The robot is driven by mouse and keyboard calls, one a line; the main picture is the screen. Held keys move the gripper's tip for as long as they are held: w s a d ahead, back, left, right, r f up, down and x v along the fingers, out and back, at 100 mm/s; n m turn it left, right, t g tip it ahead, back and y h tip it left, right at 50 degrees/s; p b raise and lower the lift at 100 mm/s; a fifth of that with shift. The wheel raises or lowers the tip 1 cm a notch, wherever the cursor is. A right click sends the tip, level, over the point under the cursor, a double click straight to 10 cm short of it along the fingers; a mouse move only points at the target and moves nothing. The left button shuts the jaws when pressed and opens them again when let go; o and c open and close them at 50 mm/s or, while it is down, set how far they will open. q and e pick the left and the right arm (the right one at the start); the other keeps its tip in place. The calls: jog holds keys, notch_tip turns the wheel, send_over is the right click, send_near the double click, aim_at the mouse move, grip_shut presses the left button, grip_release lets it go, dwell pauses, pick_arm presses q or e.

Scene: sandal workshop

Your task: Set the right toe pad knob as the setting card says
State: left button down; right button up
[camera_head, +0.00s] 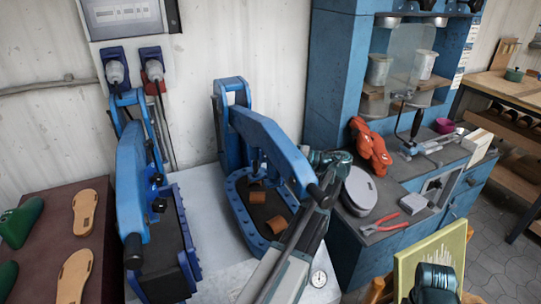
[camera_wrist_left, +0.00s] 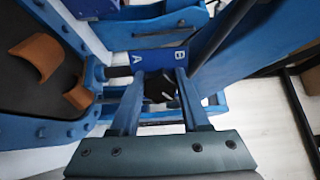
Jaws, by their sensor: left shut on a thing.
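The right blue press (camera_head: 270,135) stands on the white table, with brown curved pads (camera_head: 276,224) on its dark bed. In the left wrist view a dark knob (camera_wrist_left: 158,88) sits below a blue plate marked A and B. My left gripper (camera_wrist_left: 160,76) is shut on the knob, one finger on each side. The fingers hide much of the knob, so its pointer setting is unclear. In the head view my left arm reaches up beside the press, and the gripper's fingertips are hidden or too small to make out. I cannot identify or read the setting card.
A second blue press (camera_head: 135,190) stands to the left, beside a brown table (camera_head: 45,250) with soles. To the right, a blue cabinet (camera_head: 365,235) holds orange gloves (camera_head: 370,147), red pliers (camera_head: 383,224) and a grey oval item (camera_head: 361,190). A gauge (camera_head: 318,278) lies near the front.

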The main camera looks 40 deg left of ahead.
pick_arm(q)
jog(key=shift+c, duration=1.9)
grip_release()
